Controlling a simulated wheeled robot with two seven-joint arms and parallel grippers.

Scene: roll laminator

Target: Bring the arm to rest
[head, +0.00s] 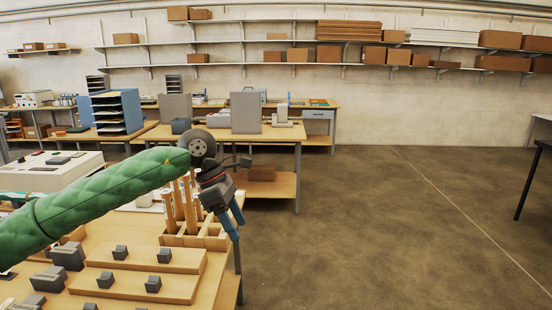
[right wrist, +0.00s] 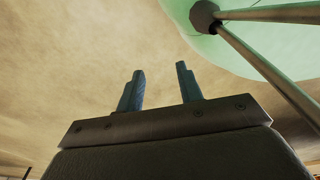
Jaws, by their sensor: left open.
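My left arm, in a green quilted sleeve, comes in from the left in the head view. Its gripper (head: 236,222) has blue fingers pointing down, open and empty. It hangs in front of the wooden holder (head: 190,240) with upright wooden rods, near the right edge of the wooden workbench (head: 228,290). My right gripper (right wrist: 160,69) shows only in the right wrist view, its two blue fingers apart with nothing between them. The right arm is not in the head view.
A pale machine (head: 50,172) stands at the left, partly behind my arm. Wooden strips with small dark blocks (head: 152,284) lie on the near bench. A second bench (head: 270,133) stands behind, with shelves (head: 240,66) on the wall. The floor (head: 400,220) at the right is clear.

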